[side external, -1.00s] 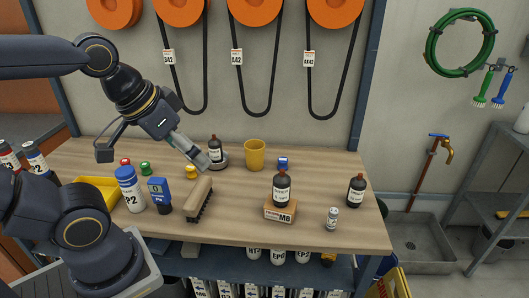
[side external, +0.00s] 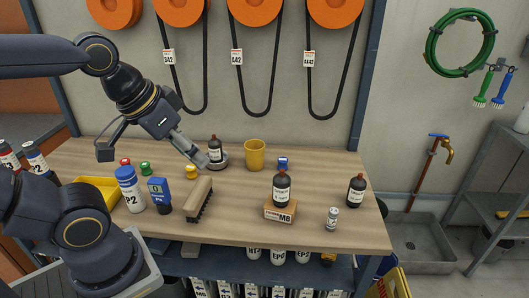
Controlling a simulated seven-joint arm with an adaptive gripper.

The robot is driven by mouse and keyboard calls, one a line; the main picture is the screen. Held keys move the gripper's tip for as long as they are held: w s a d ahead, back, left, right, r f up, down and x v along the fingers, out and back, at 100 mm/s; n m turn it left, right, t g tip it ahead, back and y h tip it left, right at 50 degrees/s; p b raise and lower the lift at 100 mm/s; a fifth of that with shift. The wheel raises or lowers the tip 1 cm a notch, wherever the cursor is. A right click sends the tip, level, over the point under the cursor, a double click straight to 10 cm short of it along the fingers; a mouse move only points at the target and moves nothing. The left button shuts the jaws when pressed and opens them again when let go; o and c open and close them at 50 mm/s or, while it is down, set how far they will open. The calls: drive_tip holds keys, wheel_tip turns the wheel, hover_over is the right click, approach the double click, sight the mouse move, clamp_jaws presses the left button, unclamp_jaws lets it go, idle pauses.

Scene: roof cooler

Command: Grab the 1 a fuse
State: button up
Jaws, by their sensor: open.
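My gripper (side external: 201,160) is open and points down and to the right above the left-middle of the workbench (side external: 240,225). Its tip is just left of a dark bottle with a white label (side external: 215,146), which stands in or behind a round grey dish (side external: 219,162). I cannot tell whether the tip touches the dish. I cannot make out a fuse marked 1 A. A small, pale, labelled cylinder (side external: 331,219) stands upright near the bench's front right, but its print is too small to read.
A brush (side external: 200,198), blue-capped P2 bottle (side external: 130,190) and yellow tray (side external: 98,191) are at left. A yellow cup (side external: 255,154) stands behind. A dark bottle (side external: 282,188) sits on an M8 box (side external: 280,211); another (side external: 356,189) is at right. The front middle is clear.

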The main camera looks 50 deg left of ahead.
drive_tip(key=w+a+r+n+t, duration=0.1)
drive_tip(key=w+r+n, duration=0.2)
drive_tip(key=w+r, duration=0.1)
drive_tip(key=g+y, duration=0.1)
drive_tip(key=g, duration=0.2)
hover_over(334, 211)
drive_tip(key=s+d, duration=0.1)
drive_tip(key=s, duration=0.5)
wheel_tip(334, 211, down, 14)
drive_tip(key=x, duration=1)
drive_tip(key=shift+w+d+r, duration=0.1)
drive_tip(key=shift+w+d, duration=0.05)
drive_tip(key=shift+w, duration=0.2)
drive_tip(key=shift+x, duration=3.15)
drive_tip(key=shift+w+r, duration=0.1)
drive_tip(key=shift+w, duration=0.05)
drive_tip(key=shift+c, duration=0.4)
